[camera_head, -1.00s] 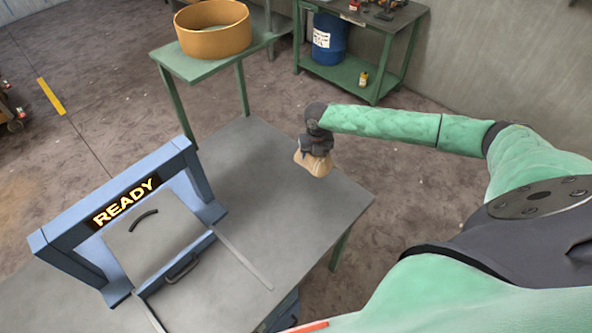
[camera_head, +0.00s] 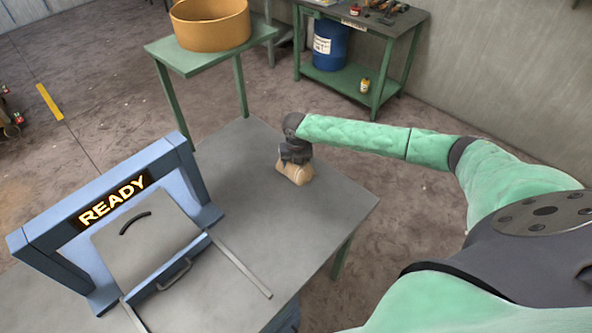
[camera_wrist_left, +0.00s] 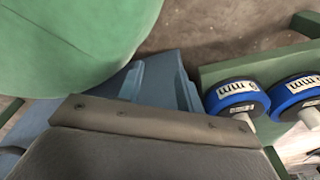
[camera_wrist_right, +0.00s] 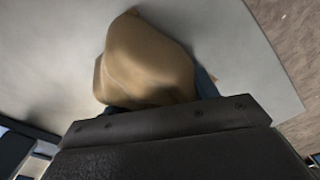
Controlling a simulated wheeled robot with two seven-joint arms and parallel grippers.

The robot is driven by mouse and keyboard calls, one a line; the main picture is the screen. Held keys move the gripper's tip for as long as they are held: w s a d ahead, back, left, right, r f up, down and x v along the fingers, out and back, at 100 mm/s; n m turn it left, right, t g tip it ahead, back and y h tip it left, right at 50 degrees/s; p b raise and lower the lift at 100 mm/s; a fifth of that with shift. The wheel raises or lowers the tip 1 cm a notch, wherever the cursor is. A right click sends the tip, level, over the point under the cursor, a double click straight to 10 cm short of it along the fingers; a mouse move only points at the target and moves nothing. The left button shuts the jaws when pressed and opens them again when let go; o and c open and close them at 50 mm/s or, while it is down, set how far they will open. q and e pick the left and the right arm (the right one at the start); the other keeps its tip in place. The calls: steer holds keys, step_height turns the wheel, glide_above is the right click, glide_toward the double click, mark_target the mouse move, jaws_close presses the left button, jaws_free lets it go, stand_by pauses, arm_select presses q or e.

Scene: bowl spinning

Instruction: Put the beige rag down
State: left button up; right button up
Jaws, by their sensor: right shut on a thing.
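The beige rag (camera_head: 298,173) is a bunched cloth at the grey table's (camera_head: 330,205) far right part. My right gripper (camera_head: 294,160) comes down on it from above and is shut on it. The rag looks to be at or very close to the table top; contact cannot be told for sure. In the right wrist view the rag (camera_wrist_right: 150,62) bulges between the fingers and hides most of them, with the pale table top behind it. My left gripper (camera_wrist_left: 158,80) shows only in the left wrist view, its bluish fingers apart with nothing between them.
A blue press-like frame with a READY sign (camera_head: 113,200) and a grey lid (camera_head: 145,235) stands at the table's left. A green stand (camera_head: 190,62) holds a large tan bowl (camera_head: 212,30). A workbench (camera_head: 365,35) with a blue drum (camera_head: 328,48) stands behind. Blue-rimmed wheels (camera_wrist_left: 237,98) show in the left wrist view.

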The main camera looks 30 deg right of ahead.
steer(key=shift+f, duration=0.35)
arm_select(q)
steer(key=shift+w+d+r, duration=0.1)
steer(key=shift+w+d, duration=0.05)
steer(key=shift+w, duration=0.45)
arm_select(e)
steer(key=o, duration=1)
steer(key=shift+f, duration=0.1)
steer(key=shift+c, duration=0.2)
arm_select(q)
steer(key=shift+d, duration=0.15)
